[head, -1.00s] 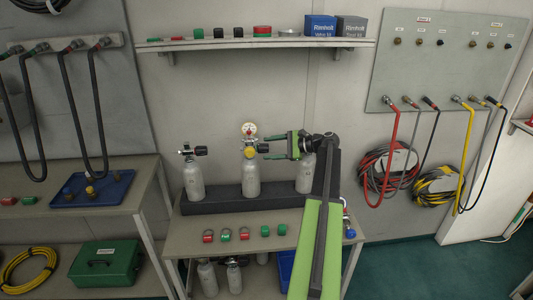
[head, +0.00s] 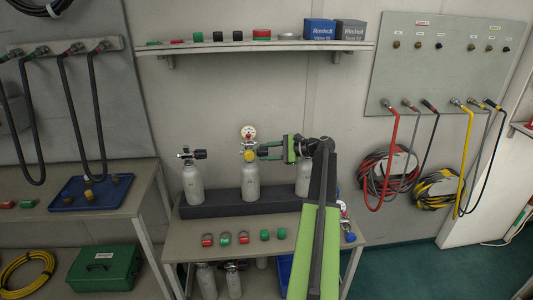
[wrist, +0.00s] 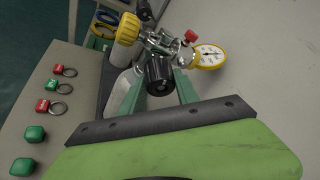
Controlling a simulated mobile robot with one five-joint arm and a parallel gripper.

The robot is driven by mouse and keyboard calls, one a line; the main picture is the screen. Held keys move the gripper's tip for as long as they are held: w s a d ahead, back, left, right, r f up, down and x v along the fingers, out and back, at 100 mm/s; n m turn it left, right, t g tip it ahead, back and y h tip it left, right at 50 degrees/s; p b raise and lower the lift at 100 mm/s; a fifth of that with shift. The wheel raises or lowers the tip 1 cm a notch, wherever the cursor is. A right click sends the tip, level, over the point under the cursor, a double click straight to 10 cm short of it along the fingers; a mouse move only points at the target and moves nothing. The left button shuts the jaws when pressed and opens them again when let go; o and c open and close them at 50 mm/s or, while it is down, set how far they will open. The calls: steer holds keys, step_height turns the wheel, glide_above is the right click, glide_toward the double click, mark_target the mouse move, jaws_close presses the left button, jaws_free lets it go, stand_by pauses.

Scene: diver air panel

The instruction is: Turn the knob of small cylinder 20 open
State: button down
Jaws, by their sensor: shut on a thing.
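The middle small cylinder (head: 250,184) stands upright in the dark rack, with a yellow fitting and a round gauge (head: 248,132) on top. Its number is not readable. My gripper (head: 264,152) reaches in from the right at valve height. In the wrist view my gripper's green fingers (wrist: 160,78) are shut on the black knob (wrist: 158,70) of this valve, one finger on each side. The gauge with its yellow rim (wrist: 208,55) shows beside the knob. The fingertips hide part of the valve in the head view.
A left cylinder (head: 193,183) with a black knob and a right cylinder (head: 303,178), partly behind my arm, share the rack (head: 215,210). Red and green tags (head: 225,239) lie on the bench in front. A shelf (head: 230,46) runs above.

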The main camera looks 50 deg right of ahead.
steer(key=shift+f+n+b, duration=0.25)
steer(key=shift+n+b, duration=0.05)
steer(key=shift+b, duration=0.05)
steer(key=shift+r+n+t, duration=0.25)
steer(key=shift+n+t, duration=0.05)
steer(key=c, duration=0.9)
jaws_free()
steer(key=p+v, duration=0.4)
steer(key=v, duration=1.3)
steer(key=shift+s, duration=0.3)
steer(key=shift+r, duration=0.1)
